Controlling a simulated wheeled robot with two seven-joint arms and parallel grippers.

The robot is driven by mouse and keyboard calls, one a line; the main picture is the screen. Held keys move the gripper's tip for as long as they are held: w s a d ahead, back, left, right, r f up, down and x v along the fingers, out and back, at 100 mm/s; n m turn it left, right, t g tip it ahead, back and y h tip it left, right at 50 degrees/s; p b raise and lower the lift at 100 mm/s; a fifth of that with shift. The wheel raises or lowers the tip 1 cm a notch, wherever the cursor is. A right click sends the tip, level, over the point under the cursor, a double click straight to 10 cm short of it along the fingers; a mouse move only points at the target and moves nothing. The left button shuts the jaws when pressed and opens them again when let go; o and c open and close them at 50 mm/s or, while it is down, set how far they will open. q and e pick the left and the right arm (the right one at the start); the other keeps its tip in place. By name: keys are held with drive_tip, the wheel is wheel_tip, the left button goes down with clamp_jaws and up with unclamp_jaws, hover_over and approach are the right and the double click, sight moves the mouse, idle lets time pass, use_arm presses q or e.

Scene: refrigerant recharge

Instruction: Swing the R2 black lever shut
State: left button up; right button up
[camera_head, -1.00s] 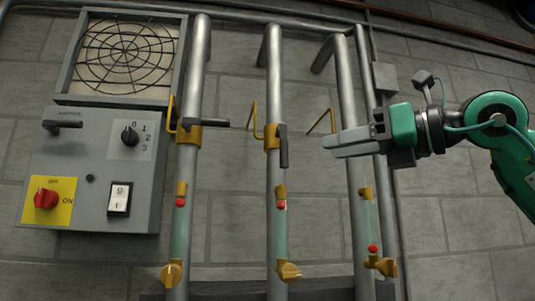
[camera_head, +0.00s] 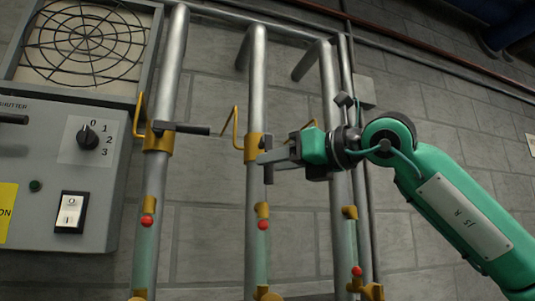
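Three vertical grey pipes carry brass valves. No R2 label is legible; I take the middle pipe (camera_head: 257,100) as R2. Its black lever (camera_head: 268,176) hangs along the pipe on the right side of the brass valve (camera_head: 252,145). My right gripper (camera_head: 268,157) is at this lever, its fingers overlapping it in the picture; I cannot tell if they touch. The fingers look closed together, with no gap visible. The left pipe's black lever (camera_head: 188,129) points sideways to the right. The right pipe's valve is mostly hidden behind my gripper. My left gripper is not in view.
A grey control box (camera_head: 50,150) with a knob and switch stands at the left, under a round fan grille (camera_head: 88,42). Yellow bent brackets (camera_head: 234,128) stick out beside the valves. Sight tubes with red balls (camera_head: 263,226) sit lower on the pipes.

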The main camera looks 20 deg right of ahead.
drive_tip(key=shift+x, duration=0.85)
drive_tip(key=shift+w+a+p, duration=0.1)
drive_tip(key=shift+w+p, duration=0.15)
drive_tip(key=shift+p, duration=0.05)
drive_tip(key=shift+w+a, duration=0.1)
drive_tip(key=shift+c, duration=0.8)
clamp_jaws()
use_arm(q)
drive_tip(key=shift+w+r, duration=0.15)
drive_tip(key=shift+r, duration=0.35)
